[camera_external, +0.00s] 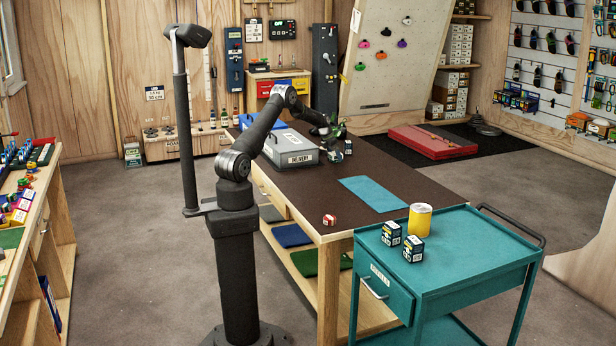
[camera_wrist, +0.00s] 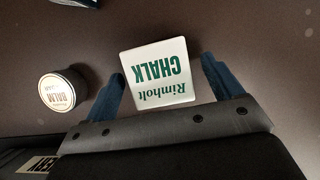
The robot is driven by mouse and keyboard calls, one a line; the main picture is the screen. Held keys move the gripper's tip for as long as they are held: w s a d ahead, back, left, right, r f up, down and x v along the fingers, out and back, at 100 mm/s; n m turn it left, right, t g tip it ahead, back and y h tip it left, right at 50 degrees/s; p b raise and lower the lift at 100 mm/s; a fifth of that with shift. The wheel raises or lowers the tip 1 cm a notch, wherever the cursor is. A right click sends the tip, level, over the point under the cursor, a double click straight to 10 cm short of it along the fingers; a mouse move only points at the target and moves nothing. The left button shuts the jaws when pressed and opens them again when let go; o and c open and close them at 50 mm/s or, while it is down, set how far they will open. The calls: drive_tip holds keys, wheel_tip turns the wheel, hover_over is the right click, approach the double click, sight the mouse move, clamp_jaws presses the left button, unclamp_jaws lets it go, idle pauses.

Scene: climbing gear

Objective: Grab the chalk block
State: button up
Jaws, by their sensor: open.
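The chalk block (camera_wrist: 157,72) is a white, square-faced block with green "Rimholt CHALK" lettering, upside down in the wrist view. It sits on the dark brown tabletop (camera_wrist: 230,30), slightly turned. My gripper (camera_wrist: 162,71) is open, with one blue finger on each side of the block's near part. The left finger is very close to the block and a small gap shows at the right; contact cannot be told. In the external view my gripper (camera_external: 333,133) is low over the far part of the table, and the block is not clearly distinguishable there.
A round balm jar (camera_wrist: 60,90) stands left of my left finger. A grey delivery box (camera_external: 291,148) is close beside my gripper. A blue mat (camera_external: 372,193) and a small red-and-white item (camera_external: 329,220) lie nearer. A teal cart (camera_external: 480,245) holds a yellow cylinder (camera_external: 420,220) and dark boxes.

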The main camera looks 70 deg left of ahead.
drive_tip(key=shift+f, duration=0.1)
drive_tip(key=shift+c, duration=0.5)
drive_tip(key=c, duration=1)
